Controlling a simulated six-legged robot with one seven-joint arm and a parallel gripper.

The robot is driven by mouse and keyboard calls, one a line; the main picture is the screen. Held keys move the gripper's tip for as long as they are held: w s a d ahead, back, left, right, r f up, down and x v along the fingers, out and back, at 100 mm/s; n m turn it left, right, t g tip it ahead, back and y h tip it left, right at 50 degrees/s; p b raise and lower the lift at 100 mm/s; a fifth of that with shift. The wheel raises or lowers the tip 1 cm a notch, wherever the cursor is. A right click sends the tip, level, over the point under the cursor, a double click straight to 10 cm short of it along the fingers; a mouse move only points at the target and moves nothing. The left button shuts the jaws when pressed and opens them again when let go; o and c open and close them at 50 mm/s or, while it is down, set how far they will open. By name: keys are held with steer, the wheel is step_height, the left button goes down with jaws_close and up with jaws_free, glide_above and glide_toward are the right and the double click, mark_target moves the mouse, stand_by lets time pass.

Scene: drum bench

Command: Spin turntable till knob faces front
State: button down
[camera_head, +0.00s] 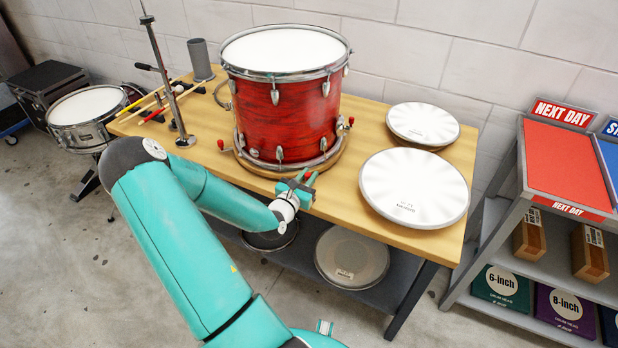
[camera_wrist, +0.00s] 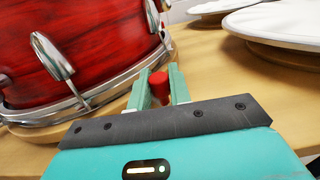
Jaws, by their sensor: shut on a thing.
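A red drum (camera_head: 283,115) with a white head stands on a round wooden turntable (camera_head: 262,169) on the bench. In the wrist view, the drum (camera_wrist: 70,50) and the turntable's edge (camera_wrist: 35,132) fill the left side. My gripper (camera_head: 303,181) is at the turntable's front right edge, low beside the drum. In the wrist view, my gripper (camera_wrist: 158,78) has its green fingers on either side of a red knob (camera_wrist: 158,86) and is shut on it. The knob's lower part is hidden behind the gripper body.
Two white drum heads (camera_head: 414,188) (camera_head: 423,123) lie on the right of the wooden bench (camera_head: 362,105). A metal stand (camera_head: 165,75), a grey cup (camera_head: 201,60) and drumsticks (camera_head: 150,107) are on the left. Small red-tipped parts (camera_head: 351,121) (camera_head: 221,144) stick out beside the drum. A shelf rack (camera_head: 560,170) stands right.

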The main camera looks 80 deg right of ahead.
steer(key=shift+s+d, duration=0.15)
steer(key=shift+s, duration=0.05)
stand_by(0.5)
steer(key=c, duration=1.3)
jaws_free()
steer(key=shift+c, duration=0.2)
steer(key=v, duration=1.4)
